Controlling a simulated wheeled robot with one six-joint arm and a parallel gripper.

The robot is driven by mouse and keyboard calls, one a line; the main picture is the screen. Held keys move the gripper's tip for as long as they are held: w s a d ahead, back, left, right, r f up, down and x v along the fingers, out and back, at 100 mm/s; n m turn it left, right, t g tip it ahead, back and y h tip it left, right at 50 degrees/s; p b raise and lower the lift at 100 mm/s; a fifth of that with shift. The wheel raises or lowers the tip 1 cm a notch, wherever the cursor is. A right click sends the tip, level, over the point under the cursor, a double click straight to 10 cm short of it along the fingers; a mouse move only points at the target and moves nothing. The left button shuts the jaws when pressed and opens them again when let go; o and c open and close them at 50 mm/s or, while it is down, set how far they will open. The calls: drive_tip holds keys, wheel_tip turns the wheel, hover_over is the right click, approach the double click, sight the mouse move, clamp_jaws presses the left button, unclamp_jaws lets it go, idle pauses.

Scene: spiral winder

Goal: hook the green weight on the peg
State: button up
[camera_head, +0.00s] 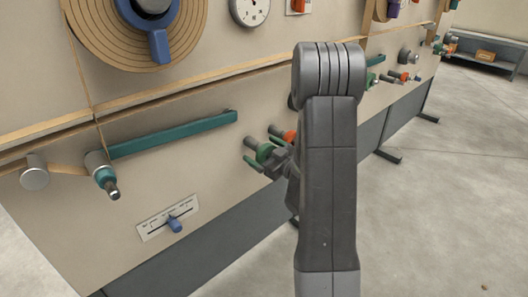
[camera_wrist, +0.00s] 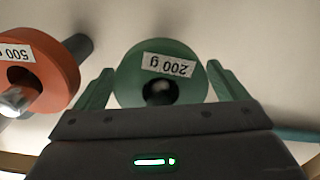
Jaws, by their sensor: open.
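The green weight (camera_wrist: 160,62), a disc labelled 200 g, sits on a peg stub on the upright panel. It also shows in the head view (camera_head: 264,152), partly hidden by my gripper. My gripper (camera_wrist: 163,92) is open, with one green finger on each side of the disc. I cannot tell whether the fingers touch it. At the left of the head view a teal roller with a metal peg (camera_head: 111,191) sticks out below the teal lever's (camera_head: 175,135) left end. Which peg the task means is not clear from the pictures.
An orange weight (camera_wrist: 52,72) labelled 500 g hangs close beside the green one, near my left finger in the wrist view. A slider plate (camera_head: 168,220) with a blue knob, a grey roller (camera_head: 34,174) and a large spiral disc (camera_head: 100,35) are on the panel.

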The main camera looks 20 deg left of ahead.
drive_tip(key=shift+d, duration=0.1)
drive_tip(key=p+v, duration=0.1)
drive_tip(key=v, duration=1.2)
drive_tip(key=shift+s+d+p, duration=0.2)
drive_tip(key=shift+d+p, duration=0.1)
drive_tip(key=shift+p, duration=0.1)
drive_tip(key=shift+a, duration=0.1)
drive_tip(key=b+x, duration=0.1)
drive_tip(key=x, duration=1.3)
drive_tip(key=shift+b, duration=0.35)
drive_tip(key=shift+d+r, duration=0.15)
drive_tip(key=shift+d, duration=0.1)
